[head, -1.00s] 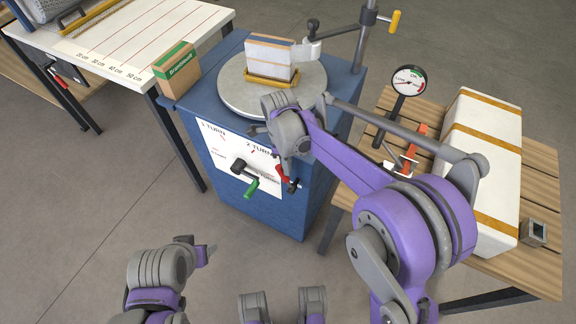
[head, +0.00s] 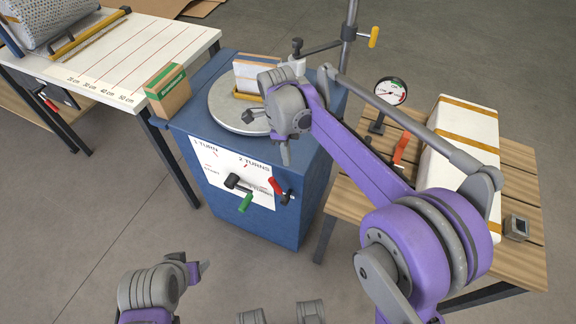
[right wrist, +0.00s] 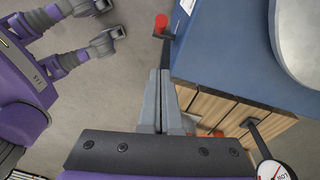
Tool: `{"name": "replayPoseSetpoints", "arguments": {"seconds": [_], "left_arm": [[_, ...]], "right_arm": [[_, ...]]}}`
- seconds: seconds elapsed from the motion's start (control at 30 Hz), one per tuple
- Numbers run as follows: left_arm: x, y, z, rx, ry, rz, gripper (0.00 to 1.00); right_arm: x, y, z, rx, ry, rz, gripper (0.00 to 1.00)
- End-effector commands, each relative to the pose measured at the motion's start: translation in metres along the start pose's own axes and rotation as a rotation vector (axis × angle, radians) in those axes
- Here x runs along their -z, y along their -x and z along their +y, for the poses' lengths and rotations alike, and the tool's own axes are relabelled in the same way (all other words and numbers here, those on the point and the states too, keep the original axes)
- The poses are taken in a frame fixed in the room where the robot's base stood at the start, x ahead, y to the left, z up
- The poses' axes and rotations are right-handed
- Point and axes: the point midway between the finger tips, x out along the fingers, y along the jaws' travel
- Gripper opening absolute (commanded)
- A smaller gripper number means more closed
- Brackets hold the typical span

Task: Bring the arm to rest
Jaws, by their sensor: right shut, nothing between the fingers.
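My right arm, purple and grey, reaches from the lower right of the head view over the blue cabinet. Its gripper (head: 285,152) points down in front of the cabinet's near top edge, above the crank handles. The right wrist view shows its two grey fingers (right wrist: 160,85) together, with nothing between them and the cabinet edge close by on the right. My left gripper (head: 197,271) is low at the left of the head view, over the floor. Its fingers are too small and side-on to tell open from shut.
The blue cabinet (head: 290,215) carries a round turntable (head: 225,112), a green-labelled box (head: 168,90) and a post with a yellow handle (head: 374,37). Red (head: 277,187) and green (head: 245,203) handles stick out in front. A wooden table (head: 345,205) holds a white case (head: 455,150) and gauge (head: 391,92).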

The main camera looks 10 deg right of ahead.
Motion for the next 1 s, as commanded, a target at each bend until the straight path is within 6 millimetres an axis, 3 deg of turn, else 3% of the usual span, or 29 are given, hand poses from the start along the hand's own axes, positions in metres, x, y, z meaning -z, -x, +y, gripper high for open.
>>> {"name": "replayPoseSetpoints", "arguments": {"seconds": [0.17, 0.73, 0.87, 1.0], "left_arm": [[0.000, 0.001, 0.000, 0.000, 0.000, 0.000, 0.62], [0.001, 0.002, 0.000, 0.000, 0.000, 0.001, 0.62], [0.006, 0.010, 0.000, 0.000, 0.000, 0.004, 0.62], [0.015, 0.026, 0.000, 0.000, 0.000, 0.009, 0.62]], "right_arm": [[-0.001, 0.009, 0.000, 0.000, 0.000, 0.000, 0.00], [0.002, 0.011, 0.002, 0.004, 0.018, -0.003, 0.00], [0.020, 0.025, 0.013, 0.037, 0.154, -0.027, 0.00], [0.057, 0.047, 0.039, 0.124, 0.459, -0.060, 0.00]]}}
